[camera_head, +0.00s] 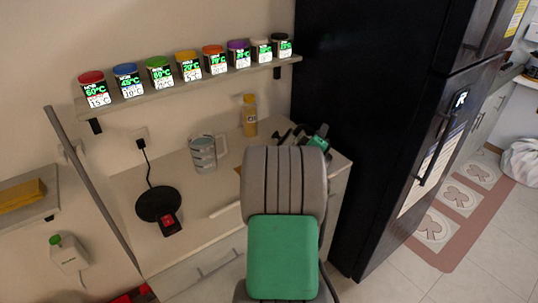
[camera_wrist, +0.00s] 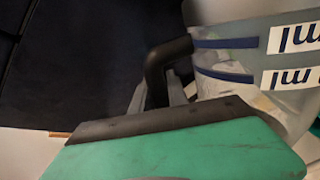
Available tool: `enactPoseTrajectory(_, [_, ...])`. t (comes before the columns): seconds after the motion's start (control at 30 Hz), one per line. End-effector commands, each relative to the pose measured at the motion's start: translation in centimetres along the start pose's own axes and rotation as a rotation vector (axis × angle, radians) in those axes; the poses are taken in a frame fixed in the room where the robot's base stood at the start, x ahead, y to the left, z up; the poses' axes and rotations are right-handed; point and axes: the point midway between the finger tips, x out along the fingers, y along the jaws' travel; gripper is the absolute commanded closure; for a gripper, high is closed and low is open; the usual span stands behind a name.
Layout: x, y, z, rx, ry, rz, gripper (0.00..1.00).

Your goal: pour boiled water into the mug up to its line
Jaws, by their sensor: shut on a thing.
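My gripper (camera_head: 316,141) is mostly hidden behind my arm in the head view, above the right end of the counter. In the wrist view my gripper (camera_wrist: 158,112) is shut on the black handle (camera_wrist: 168,55) of a translucent vessel (camera_wrist: 250,72) with blue bands and white "ml" labels, which read upside down. Most of this vessel is hidden in the head view. A clear grey mug (camera_head: 203,154) with a handle stands upright on the counter, left of my gripper and apart from it. I cannot make out its line or contents.
A round black heating base (camera_head: 152,203) with a red switch stands empty on the counter (camera_head: 185,188), its cord plugged into the wall. An amber bottle (camera_head: 250,121) stands at the back. Several labelled jars line the shelf (camera_head: 180,94) above. A dark fridge (camera_head: 375,110) borders the right.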

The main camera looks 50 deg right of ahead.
Motion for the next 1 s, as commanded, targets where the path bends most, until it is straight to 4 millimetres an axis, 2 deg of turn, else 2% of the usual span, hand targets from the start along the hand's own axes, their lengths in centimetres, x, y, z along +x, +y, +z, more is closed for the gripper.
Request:
enactPoseTrajectory(0.03, [0.1,0.53,-0.41,0.0,0.005,0.008,1.0])
enactPoseTrajectory(1.0, [0.11,0.84,-1.06,-0.046,0.004,0.008,1.0])
